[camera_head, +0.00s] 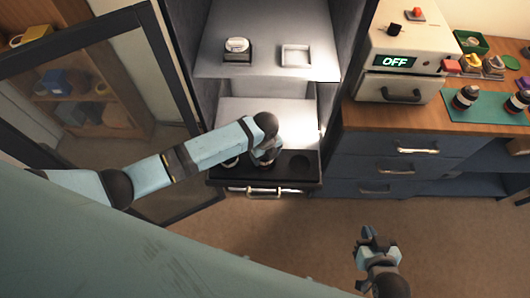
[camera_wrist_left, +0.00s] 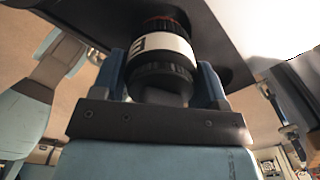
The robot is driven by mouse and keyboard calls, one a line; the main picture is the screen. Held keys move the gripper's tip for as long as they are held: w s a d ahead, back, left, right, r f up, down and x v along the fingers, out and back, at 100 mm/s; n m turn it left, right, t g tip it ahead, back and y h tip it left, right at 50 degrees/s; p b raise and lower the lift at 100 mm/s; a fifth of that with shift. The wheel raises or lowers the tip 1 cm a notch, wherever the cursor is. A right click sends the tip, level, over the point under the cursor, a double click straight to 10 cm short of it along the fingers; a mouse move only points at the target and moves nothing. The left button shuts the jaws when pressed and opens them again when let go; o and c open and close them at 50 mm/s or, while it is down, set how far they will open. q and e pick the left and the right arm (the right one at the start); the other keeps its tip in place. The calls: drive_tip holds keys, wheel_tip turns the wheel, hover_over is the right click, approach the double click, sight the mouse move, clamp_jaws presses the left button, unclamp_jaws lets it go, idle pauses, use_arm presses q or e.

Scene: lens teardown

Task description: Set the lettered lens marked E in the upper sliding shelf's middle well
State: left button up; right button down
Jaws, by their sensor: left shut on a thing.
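The lens in my left gripper (camera_wrist_left: 162,90) is black with a white band bearing a dark letter that looks like E, partly turned away, and a reddish ring at its far end. In the left wrist view the lens (camera_wrist_left: 160,50) sits between the two fingers. In the head view my left gripper (camera_head: 265,150) is over the middle of the pulled-out black sliding shelf (camera_head: 222,176) and mostly hides the middle well. The right well (camera_head: 299,163) is empty. Whether the lens touches the shelf cannot be told. My right gripper (camera_head: 368,237) is low over the floor, away from the cabinet.
A glass cabinet door (camera_head: 90,95) stands open at the left. A white shelf (camera_head: 265,68) above holds a small square holder and a tray (camera_head: 295,55). The counter at right has an OFF box (camera_head: 395,62) and a green mat (camera_head: 490,115) with dark lenses.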

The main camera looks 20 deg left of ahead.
idle(0.5)
use_arm(q)
drive_tip(key=shift+f+b, duration=0.45)
drive_tip(key=shift+f, duration=0.8)
drive_tip(key=o, duration=1)
drive_tip(key=shift+o, duration=0.4)
drive_tip(key=shift+f, duration=0.1)
wheel_tip(320, 180, up, 3)
drive_tip(key=p, duration=0.2)
drive_tip(key=shift+f+p, duration=0.2)
drive_tip(key=shift+p, duration=0.1)
wheel_tip(320, 180, up, 3)
drive_tip(key=p, duration=0.2)
drive_tip(key=shift+f+p, duration=0.1)
drive_tip(key=shift+p, duration=0.2)
wheel_tip(320, 180, up, 4)
drive_tip(key=p, duration=0.3)
drive_tip(key=shift+f+p, duration=0.1)
drive_tip(key=shift+p, duration=0.3)
